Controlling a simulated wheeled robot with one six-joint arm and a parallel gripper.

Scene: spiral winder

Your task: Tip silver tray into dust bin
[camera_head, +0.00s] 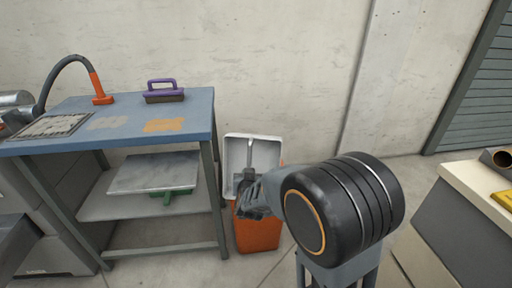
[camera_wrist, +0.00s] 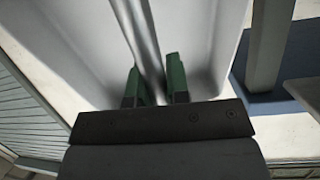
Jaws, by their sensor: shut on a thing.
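The pale silver tray (camera_head: 267,157) stands steeply tilted above the orange dust bin (camera_head: 258,236), with its raised rim around it and its inner face toward the head camera. A grey bar-like handle runs down its middle. My gripper (camera_head: 248,180) is shut on this handle. In the wrist view the green fingertips of my gripper (camera_wrist: 155,87) sit on either side of the bar, with the tray (camera_wrist: 205,45) filling the background. The tray's inner face looks empty. The bin's opening is mostly hidden behind my wrist, and its contents do not show.
A blue-topped workbench (camera_head: 190,118) stands left of the bin, with a purple-handled tool (camera_head: 163,92) and an orange-ended hose (camera_head: 101,92) on it. Its lower shelf holds a grey sheet (camera_head: 150,172). A pale counter (camera_head: 462,182) stands at the right. A wall is behind.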

